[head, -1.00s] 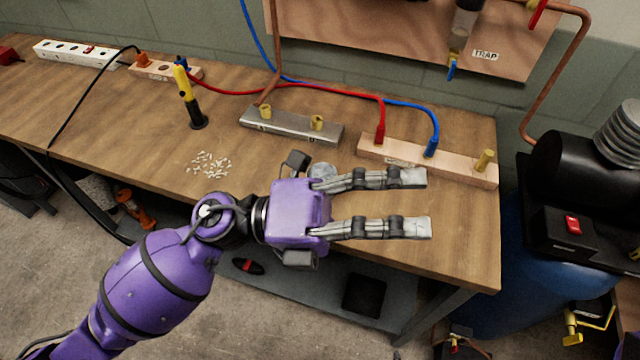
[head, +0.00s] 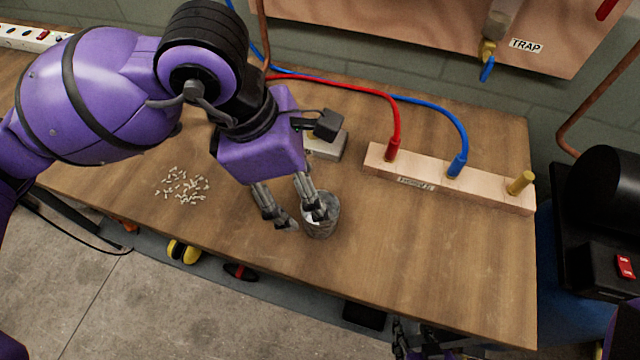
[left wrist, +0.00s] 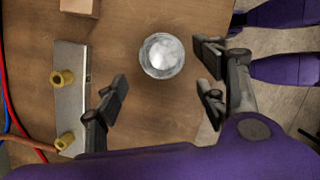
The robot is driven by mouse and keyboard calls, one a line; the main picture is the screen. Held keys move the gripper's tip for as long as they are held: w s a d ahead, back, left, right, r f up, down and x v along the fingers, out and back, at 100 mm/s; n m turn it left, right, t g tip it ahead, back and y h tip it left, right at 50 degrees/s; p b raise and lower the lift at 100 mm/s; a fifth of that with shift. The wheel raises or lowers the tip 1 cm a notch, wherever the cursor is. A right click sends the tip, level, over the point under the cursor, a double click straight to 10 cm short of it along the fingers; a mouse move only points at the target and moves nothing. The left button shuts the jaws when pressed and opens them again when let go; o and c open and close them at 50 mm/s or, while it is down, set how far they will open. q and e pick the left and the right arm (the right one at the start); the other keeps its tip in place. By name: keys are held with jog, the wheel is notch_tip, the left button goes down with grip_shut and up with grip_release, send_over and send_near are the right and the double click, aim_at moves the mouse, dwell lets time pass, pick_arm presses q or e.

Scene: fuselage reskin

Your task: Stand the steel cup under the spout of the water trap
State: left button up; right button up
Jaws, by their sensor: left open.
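The steel cup (head: 321,219) stands upright on the workbench near its front edge; it also shows from above in the left wrist view (left wrist: 162,56). My left gripper (head: 293,217) points down beside it, open and empty. One finger overlaps the cup's rim in the head view; in the left wrist view the cup shows ahead of the gap between the fingers, apart from them. The water trap (head: 498,28) hangs on the back panel, with a brass spout (head: 487,48) and blue handle below. My right gripper (head: 422,345) shows only partly at the bottom edge, its fingers unclear.
A pale block (head: 450,177) with red and blue hoses stands behind the cup, right. A steel block with brass fittings (left wrist: 70,100) is partly hidden by my left gripper in the head view. Small white pieces (head: 183,186) lie left. The bench (head: 430,260) is clear right of the cup.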

aim_at(315, 230)
pick_arm(q)
jog(key=shift+w+f, duration=0.3)
jog(key=shift+s+d+f, duration=0.2)
jog(key=shift+d+f, duration=0.05)
jog(key=shift+f, duration=0.35)
jog(key=shift+s+d+f, duration=0.2)
jog(key=shift+d+f, duration=0.05)
jog(key=shift+f, duration=0.35)
jog(key=x, duration=0.3)
jog(key=shift+d+f, duration=0.35)
jog(key=shift+f, duration=0.3)
pick_arm(e)
jog(key=shift+s+d+f, duration=0.15)
jog(key=shift+s+f, duration=0.05)
jog(key=shift+s, duration=0.6)
pick_arm(q)
jog(key=c, duration=1.4)
jog(key=shift+o, duration=0.2)
pick_arm(e)
jog(key=shift+s, duration=0.1)
